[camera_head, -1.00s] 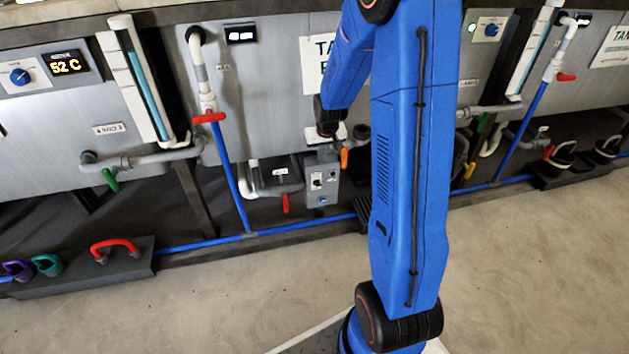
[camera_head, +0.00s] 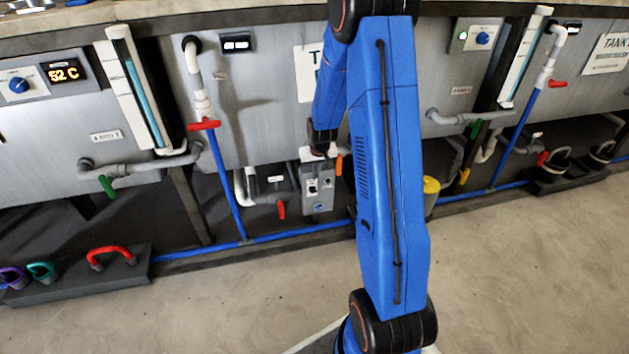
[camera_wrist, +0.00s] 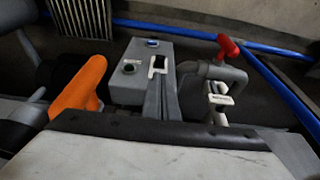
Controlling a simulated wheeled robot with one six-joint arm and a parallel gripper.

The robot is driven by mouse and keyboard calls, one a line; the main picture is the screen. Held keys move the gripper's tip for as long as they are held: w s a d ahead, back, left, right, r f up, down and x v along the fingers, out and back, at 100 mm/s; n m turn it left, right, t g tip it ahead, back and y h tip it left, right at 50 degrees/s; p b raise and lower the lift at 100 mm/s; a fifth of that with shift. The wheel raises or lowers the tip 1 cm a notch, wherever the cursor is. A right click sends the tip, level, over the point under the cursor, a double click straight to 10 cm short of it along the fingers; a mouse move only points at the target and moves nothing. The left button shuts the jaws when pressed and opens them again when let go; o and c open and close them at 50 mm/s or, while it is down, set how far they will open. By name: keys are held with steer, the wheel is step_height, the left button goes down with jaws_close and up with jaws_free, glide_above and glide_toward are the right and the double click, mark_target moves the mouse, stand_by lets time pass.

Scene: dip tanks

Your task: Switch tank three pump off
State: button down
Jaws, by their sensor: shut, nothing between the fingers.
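A grey pump control box (camera_head: 317,188) sits low under the middle tank (camera_head: 262,100), with a dark switch (camera_head: 313,186) in a white surround and a blue button (camera_head: 319,206) below it. In the wrist view the box (camera_wrist: 128,88) shows the switch (camera_wrist: 158,64) and the blue button (camera_wrist: 152,43) from above. I cannot tell the switch's position. My gripper (camera_head: 319,153) is shut and empty, just above the box's top; contact cannot be made out. My arm covers most of the tank's sign (camera_head: 308,72), so its number is hidden.
An orange handle (camera_wrist: 82,88) is close beside the box, and a red valve handle (camera_wrist: 228,46) is on its other side. A blue pipe (camera_head: 290,233) runs low in front. A yellow-topped container (camera_head: 431,185) stands behind my arm. The floor in front is clear.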

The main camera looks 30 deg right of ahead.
mark_target(313, 190)
steer(key=shift+x, duration=4.75)
